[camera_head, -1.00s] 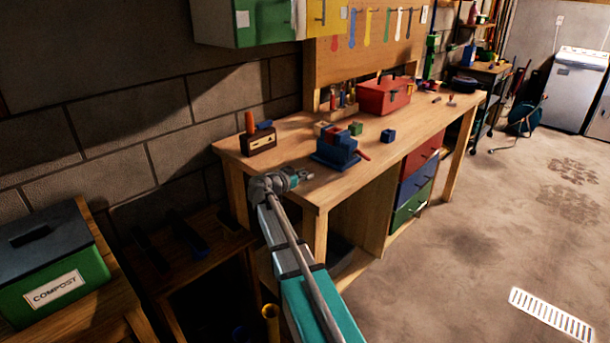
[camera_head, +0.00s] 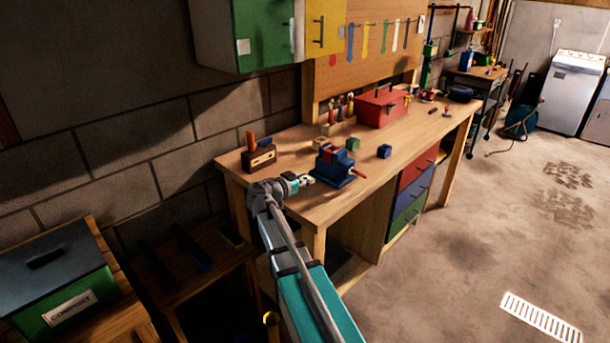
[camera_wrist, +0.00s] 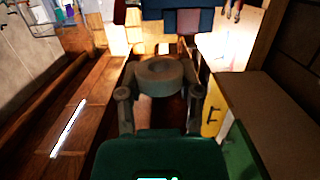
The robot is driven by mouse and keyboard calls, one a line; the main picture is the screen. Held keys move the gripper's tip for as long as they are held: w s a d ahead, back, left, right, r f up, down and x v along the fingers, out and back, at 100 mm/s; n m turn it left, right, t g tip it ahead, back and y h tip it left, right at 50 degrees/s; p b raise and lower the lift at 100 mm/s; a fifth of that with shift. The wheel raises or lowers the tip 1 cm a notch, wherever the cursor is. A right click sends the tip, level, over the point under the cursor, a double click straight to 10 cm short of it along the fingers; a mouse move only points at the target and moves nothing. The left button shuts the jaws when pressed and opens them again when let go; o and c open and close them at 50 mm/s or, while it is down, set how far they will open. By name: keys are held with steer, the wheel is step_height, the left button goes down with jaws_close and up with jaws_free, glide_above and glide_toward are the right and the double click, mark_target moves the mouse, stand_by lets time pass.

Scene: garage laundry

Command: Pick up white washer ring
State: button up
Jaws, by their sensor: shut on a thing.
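The washer ring (camera_wrist: 160,69) is a thick, pale grey-white ring with a hole in its middle, in the centre of the wrist view. My gripper (camera_wrist: 160,88) is shut on it, with one finger against each side. In the head view my gripper (camera_head: 301,181) is at the left front part of the wooden workbench (camera_head: 398,150), just left of the blue vise. The ring is too small there to make out clearly. I cannot tell the exact gap between the ring and the bench top.
The blue vise (camera_head: 337,168) stands close right of my gripper. A compost bin (camera_head: 60,278) is at lower left. Open floor (camera_head: 450,270) lies to the right.

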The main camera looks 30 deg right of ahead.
steer(key=s+a+r+p, duration=0.2)
steer(key=s+r+p, duration=0.1)
steer(key=s, duration=0.5)
steer(key=shift+s+a+r, duration=0.3)
steer(key=shift+a+r, duration=0.05)
steer(key=shift+r, duration=0.1)
